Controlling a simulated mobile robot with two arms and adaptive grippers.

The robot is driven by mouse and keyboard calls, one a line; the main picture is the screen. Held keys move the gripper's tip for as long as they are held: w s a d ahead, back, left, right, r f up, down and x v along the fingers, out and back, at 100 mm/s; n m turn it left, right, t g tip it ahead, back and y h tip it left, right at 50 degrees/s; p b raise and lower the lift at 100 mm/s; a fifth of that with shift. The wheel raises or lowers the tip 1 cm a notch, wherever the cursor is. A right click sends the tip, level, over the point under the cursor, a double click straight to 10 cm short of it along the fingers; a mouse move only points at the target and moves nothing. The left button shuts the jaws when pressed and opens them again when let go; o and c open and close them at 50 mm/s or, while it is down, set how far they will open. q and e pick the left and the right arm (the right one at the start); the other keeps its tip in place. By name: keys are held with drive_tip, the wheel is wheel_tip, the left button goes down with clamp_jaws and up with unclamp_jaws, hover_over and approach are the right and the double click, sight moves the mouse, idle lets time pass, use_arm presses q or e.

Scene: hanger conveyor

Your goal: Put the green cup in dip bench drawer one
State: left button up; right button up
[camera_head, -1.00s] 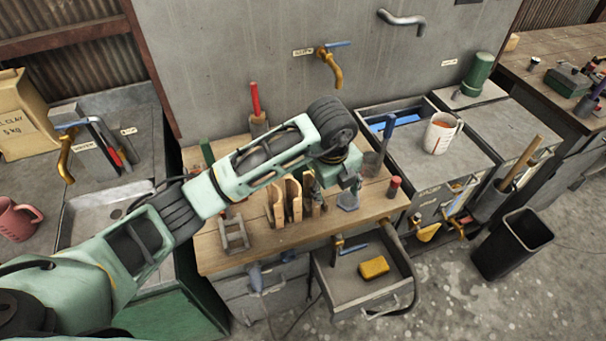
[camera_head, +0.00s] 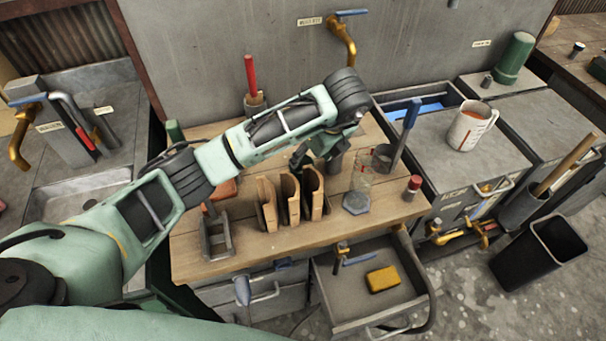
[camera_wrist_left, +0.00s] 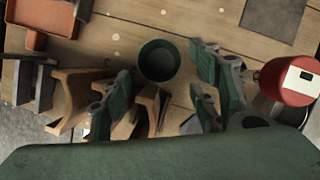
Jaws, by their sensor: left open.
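The green cup (camera_wrist_left: 159,62) stands upright on the wooden bench in the left wrist view, its round mouth facing the camera. In the head view my left gripper (camera_head: 322,158) hangs low over the bench behind the wooden racks, and I cannot make out the cup there. A grey drawer (camera_head: 345,310) stands open below the bench front with a yellow sponge (camera_head: 383,279) in it. I cannot read which drawer it is. My right gripper is not in view.
Several wooden rack pieces (camera_head: 290,199) stand in front of the gripper. A grey pot with a blue-handled tool (camera_head: 411,125), a red-capped bottle (camera_head: 413,184) and a red-handled tool (camera_head: 250,78) stand nearby. A black bin (camera_head: 540,252) is on the floor at right.

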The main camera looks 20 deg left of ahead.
sight(302, 163)
use_arm(q)
drive_tip(key=b+x, duration=0.1)
drive_tip(key=x, duration=0.2)
drive_tip(key=b+x, duration=0.1)
drive_tip(key=x, duration=0.1)
drive_tip(key=shift+s+a+f+b, duration=0.15)
drive_tip(key=shift+s+f+b, duration=0.05)
drive_tip(key=shift+f+b, duration=0.15)
drive_tip(key=shift+w+a+f, duration=0.15)
drive_tip(key=shift+f, duration=0.1)
drive_tip(key=shift+r, duration=0.1)
drive_tip(key=c, duration=1)
